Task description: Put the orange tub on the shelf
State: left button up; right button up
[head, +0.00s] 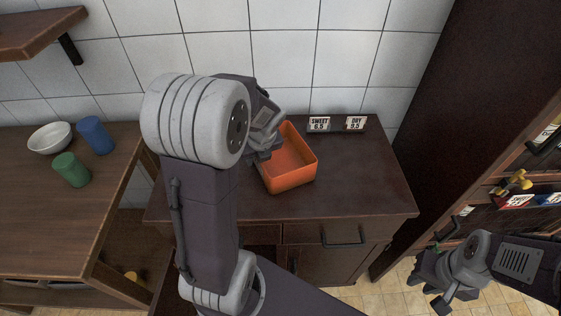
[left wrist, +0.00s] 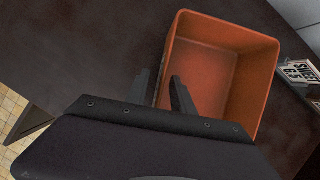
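The orange tub (head: 290,182) stands upright and empty on the dark cabinet top. It also shows in the left wrist view (left wrist: 225,75). My left gripper (head: 266,146) is at the tub's left wall, partly hidden by my own arm. In the left wrist view its fingers (left wrist: 160,88) are apart, one outside the wall and one inside the tub, with visible gaps beside the wall. A wooden wall shelf (head: 35,35) is at the upper left, and its visible part is bare. My right gripper (head: 428,292) is at the lower right, empty, fingers apart.
Signs reading SWEET (head: 319,124) and DRY (head: 356,123) stand behind the tub. A white bowl (head: 49,138), blue cup (head: 95,135) and green cup (head: 71,169) stand on the left table (head: 50,225). A tall dark cupboard (head: 470,90) is at right. The cabinet top (head: 365,185) is clear right of the tub.

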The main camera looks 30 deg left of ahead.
pick_arm(q)
jog(key=x, duration=0.2)
jog(key=shift+w+a+f, duration=0.1)
jog(key=shift+w+f, duration=0.05)
jog(key=shift+f, duration=0.15)
jog(key=shift+r, duration=0.1)
grip_shut()
dwell(1.0)
